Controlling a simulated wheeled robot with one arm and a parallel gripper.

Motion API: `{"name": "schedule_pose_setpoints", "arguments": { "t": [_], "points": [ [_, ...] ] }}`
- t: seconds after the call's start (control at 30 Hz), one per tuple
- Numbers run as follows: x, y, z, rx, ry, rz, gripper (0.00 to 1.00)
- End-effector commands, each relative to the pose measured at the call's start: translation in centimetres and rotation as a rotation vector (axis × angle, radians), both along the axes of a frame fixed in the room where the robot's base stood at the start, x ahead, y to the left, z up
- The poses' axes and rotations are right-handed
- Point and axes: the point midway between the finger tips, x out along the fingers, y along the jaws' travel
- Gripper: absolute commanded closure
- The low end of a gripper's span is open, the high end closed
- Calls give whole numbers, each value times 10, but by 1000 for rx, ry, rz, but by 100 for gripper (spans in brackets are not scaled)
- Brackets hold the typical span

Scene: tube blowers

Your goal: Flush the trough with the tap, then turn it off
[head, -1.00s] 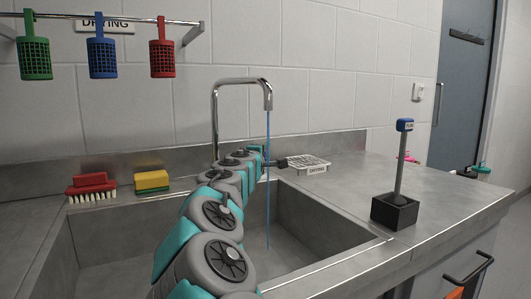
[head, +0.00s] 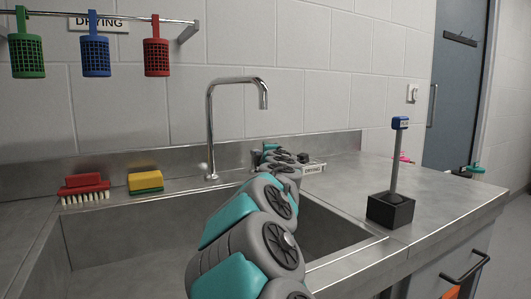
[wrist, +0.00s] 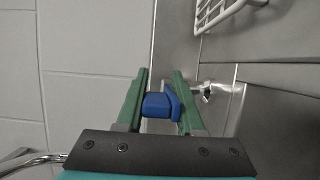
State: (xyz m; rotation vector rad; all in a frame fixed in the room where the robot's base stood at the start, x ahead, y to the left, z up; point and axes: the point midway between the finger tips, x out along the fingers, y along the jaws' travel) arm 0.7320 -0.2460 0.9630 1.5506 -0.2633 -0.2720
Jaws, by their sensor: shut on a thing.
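The tap (head: 210,130) is a chrome gooseneck standing at the back edge of the steel trough (head: 110,235). No water shows at its spout. In the wrist view, my gripper (wrist: 159,78) has green fingers shut on a blue handle (wrist: 156,106), which seems to belong to the tap. A chrome fitting (wrist: 215,88) lies just right of the fingers. In the head view, my arm reaches across the trough to the back ledge, and my own links hide the handle and part of the trough.
A red brush (head: 84,187) and a yellow-green sponge (head: 145,183) sit on the left ledge. A drying rack (wrist: 225,12) is near my gripper. A blue-topped rod in a black base (head: 390,210) stands on the right counter. Coloured baskets hang from the wall rail.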

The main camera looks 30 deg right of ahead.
Motion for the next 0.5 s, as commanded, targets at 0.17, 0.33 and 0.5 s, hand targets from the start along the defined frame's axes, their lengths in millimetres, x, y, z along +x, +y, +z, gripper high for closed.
{"name": "schedule_pose_setpoints", "arguments": {
  "t": [0.17,0.33,0.5],
  "points": [
    [-2,4,14,-1,-21,5,100],
    [-1,2,12,1,-17,2,47],
    [-1,1,7,2,-11,0,43]
  ]
}}
